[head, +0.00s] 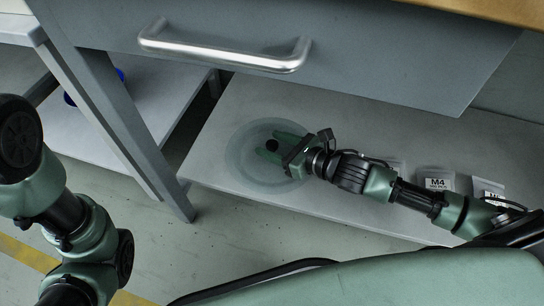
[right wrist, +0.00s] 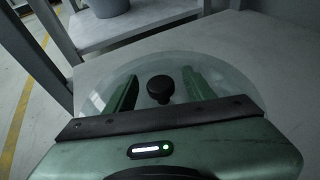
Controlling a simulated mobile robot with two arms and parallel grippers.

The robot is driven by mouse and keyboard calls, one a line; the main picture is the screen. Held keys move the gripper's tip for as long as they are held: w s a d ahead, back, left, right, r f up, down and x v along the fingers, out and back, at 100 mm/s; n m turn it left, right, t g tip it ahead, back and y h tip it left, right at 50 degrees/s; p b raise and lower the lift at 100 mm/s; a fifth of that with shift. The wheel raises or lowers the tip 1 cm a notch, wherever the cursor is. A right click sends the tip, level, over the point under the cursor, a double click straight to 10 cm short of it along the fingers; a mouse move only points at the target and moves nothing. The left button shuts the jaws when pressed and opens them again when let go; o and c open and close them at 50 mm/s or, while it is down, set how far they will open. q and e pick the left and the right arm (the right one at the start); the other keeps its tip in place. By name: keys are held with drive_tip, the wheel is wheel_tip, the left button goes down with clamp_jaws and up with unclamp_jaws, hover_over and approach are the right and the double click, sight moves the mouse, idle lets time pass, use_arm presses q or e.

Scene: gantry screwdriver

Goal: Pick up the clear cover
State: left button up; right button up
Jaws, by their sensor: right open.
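The clear cover (head: 243,150) is a round, see-through disc or dome with a black knob (head: 271,145) at its middle. It lies on the grey lower shelf under the drawer. My right gripper (head: 270,144) reaches in over it from the right, with its green fingers open on either side of the knob. In the right wrist view the cover (right wrist: 95,100) spreads beyond the fingers, and the knob (right wrist: 160,88) stands between the two fingertips of the gripper (right wrist: 158,80), apart from both. My left arm shows at the left edge of the head view, but its gripper is out of view.
A grey drawer with a metal handle (head: 224,50) hangs above the shelf (head: 330,113). Labelled bags (head: 436,180) lie on the shelf to the right, near my right arm. A table leg (head: 130,125) stands to the left. A grey container (right wrist: 105,6) stands on another shelf behind.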

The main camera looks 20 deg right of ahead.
drive_tip(key=shift+w+a, duration=0.1)
drive_tip(key=shift+w, duration=0.05)
clamp_jaws()
